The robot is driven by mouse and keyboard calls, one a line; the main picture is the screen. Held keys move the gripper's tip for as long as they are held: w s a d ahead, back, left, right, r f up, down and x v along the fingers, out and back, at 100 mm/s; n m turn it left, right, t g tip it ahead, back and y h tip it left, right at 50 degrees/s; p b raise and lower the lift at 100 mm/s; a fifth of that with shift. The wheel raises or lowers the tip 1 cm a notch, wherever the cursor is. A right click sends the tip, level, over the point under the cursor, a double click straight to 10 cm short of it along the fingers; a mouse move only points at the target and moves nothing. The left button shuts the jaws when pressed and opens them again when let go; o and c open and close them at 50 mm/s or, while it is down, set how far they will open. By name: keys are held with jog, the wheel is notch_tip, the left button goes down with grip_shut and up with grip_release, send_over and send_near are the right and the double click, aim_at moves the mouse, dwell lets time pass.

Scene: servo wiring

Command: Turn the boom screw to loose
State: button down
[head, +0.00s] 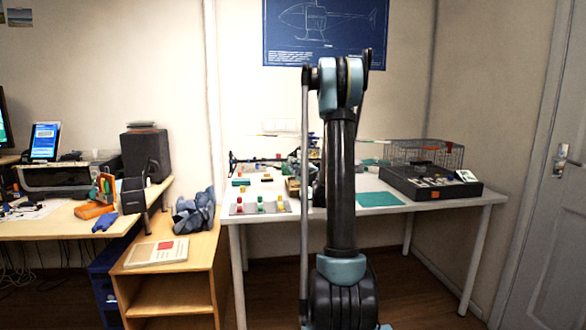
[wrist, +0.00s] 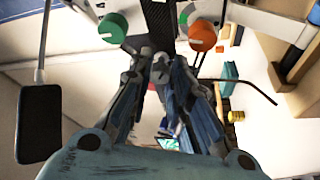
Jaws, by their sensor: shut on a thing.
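In the wrist view my gripper (wrist: 153,64) has its two fingers brought together just below the dark boom (wrist: 158,18). It is shut on a small part there, which appears to be the boom screw; the fingertips mostly hide it, so I cannot tell its turn position. A green knob (wrist: 113,27) with a white mark is left of the fingertips, and an orange knob (wrist: 202,34) with a white mark is to the right. In the head view my arm hides the gripper and much of the model on the white table (head: 415,208).
In the head view a grey mat (head: 246,210) with coloured pieces lies left of my arm. A green mat (head: 380,199) and a black case (head: 431,190) lie right, with a wire basket (head: 440,152) behind. In the wrist view a dark curved rod (wrist: 245,82) extends right of the fingers.

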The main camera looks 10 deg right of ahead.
jog(key=shift+r+n+g, duration=0.1)
jog(key=shift+n+g, duration=0.7)
jog(key=shift+n, duration=1.4)
jog(key=shift+s, duration=0.1)
jog(key=c, duration=1.5)
grip_release()
jog(key=shift+o, duration=0.2)
jog(key=v, duration=1.1)
jog(key=shift+s+d, duration=0.15)
jog(key=shift+s, duration=0.2)
